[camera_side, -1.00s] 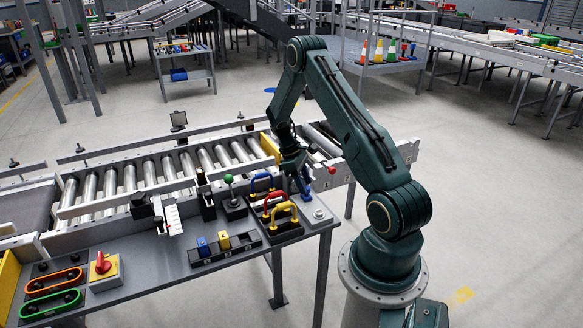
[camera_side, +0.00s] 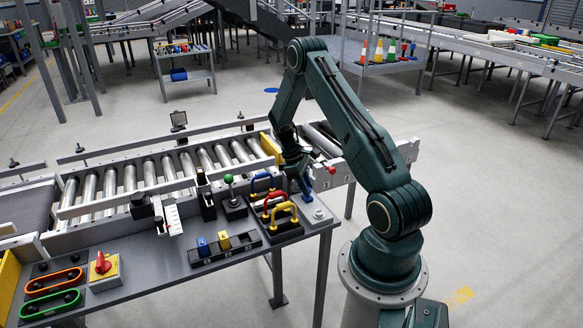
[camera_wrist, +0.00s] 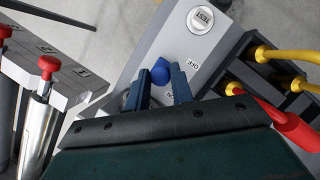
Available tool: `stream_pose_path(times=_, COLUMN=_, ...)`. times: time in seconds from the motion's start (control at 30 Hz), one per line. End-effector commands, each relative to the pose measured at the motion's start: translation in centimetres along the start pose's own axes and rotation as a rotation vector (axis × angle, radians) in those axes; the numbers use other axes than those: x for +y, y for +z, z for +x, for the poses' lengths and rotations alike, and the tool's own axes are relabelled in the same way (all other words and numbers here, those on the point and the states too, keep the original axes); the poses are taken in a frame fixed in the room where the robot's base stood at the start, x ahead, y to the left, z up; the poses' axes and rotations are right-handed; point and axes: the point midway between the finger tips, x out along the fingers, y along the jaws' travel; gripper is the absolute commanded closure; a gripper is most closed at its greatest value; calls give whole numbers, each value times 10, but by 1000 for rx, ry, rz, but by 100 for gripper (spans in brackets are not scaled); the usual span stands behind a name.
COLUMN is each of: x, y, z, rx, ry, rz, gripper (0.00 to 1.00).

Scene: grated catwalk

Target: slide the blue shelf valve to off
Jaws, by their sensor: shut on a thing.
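The blue shelf valve (camera_wrist: 160,71) shows in the wrist view as a rounded blue knob on a grey panel. OFF and ON labels stand to its right, OFF farther up the picture and ON closer to my gripper. My gripper (camera_wrist: 159,82) has its two blue-grey fingers on either side of the knob and is shut on it. The fingers and wrist hide the lower part of the valve. In the side view my gripper (camera_side: 304,187) is low at the right end of the bench, and the valve cannot be made out clearly there.
A white TEST button (camera_wrist: 201,19) sits on the same panel. Yellow (camera_side: 284,212), red (camera_side: 273,202) and blue (camera_side: 262,183) handles stand close to the left of my gripper. A red-topped post (camera_wrist: 47,69) and roller conveyor (camera_side: 150,172) lie behind. The aisle floor is clear.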

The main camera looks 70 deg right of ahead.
Motion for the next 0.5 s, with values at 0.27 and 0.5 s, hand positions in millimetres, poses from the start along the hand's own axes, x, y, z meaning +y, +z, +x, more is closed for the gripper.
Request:
stream_pose_path(times=0.27, x=-17, y=16, z=6, rx=-2, ry=-1, rz=-2, gripper=100)
stream_pose_path(times=0.5, x=-22, y=20, z=8, rx=-5, ry=-5, rz=-2, gripper=100)
